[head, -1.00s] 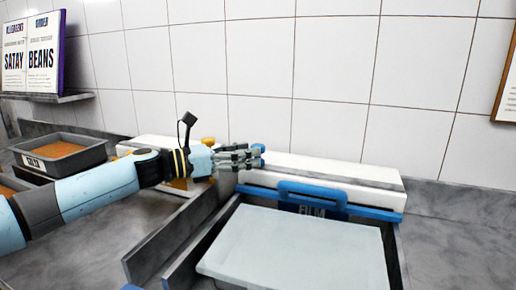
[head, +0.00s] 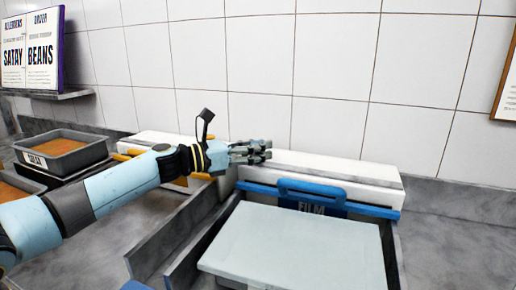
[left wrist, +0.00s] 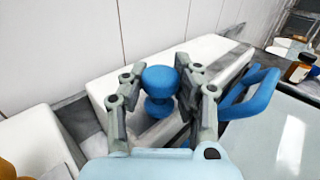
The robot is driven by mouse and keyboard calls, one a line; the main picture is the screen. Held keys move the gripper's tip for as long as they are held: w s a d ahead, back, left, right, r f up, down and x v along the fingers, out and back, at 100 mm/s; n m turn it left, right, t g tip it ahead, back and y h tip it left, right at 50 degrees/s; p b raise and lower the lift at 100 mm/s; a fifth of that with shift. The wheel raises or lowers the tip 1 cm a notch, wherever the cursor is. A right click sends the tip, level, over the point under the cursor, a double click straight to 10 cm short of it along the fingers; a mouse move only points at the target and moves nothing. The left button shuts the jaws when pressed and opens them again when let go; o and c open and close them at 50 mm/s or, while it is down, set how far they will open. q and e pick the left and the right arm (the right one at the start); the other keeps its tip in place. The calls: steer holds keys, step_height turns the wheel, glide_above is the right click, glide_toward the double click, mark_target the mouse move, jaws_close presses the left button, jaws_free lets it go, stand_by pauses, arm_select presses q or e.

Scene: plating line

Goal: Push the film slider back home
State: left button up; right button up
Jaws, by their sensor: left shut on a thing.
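The film slider's round blue knob (left wrist: 160,80) stands near the left end of the long white film dispenser (head: 330,169), which also shows in the left wrist view (left wrist: 200,57). My left gripper (head: 262,150) is shut on the knob, with its fingers on both sides of it in the left wrist view (left wrist: 158,95). In the head view the fingers hide the knob. A blue bar handle (head: 312,189) and a label reading FILM (head: 311,208) are on the dispenser's front. My right gripper is not in view.
A pale flat tray or lid (head: 290,245) sits in the bay before the dispenser, between dark side walls. Another white unit (head: 150,140) stands to the left. A dark bin labelled SALSA (head: 62,153) is at far left. The tiled wall is close behind.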

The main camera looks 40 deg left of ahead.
mark_target(297, 169)
arm_select(q)
steer(key=shift+f, duration=0.1)
jaws_close()
steer(key=d, duration=0.3)
steer(key=w+d+p, duration=0.1)
steer(key=d, duration=0.2)
steer(key=w+d, duration=0.1)
steer(key=d, duration=0.2)
steer(key=shift+w+d+f+p, duration=0.15)
steer(key=shift+d+p, duration=0.1)
steer(key=shift+p, duration=0.1)
steer(key=o, duration=0.6)
jaws_free()
steer(key=shift+c, duration=0.2)
steer(key=o, duration=0.6)
steer(key=shift+s, duration=0.2)
steer(key=shift+w, duration=0.15)
steer(key=shift+a, duration=0.1)
steer(key=v, duration=1.2)
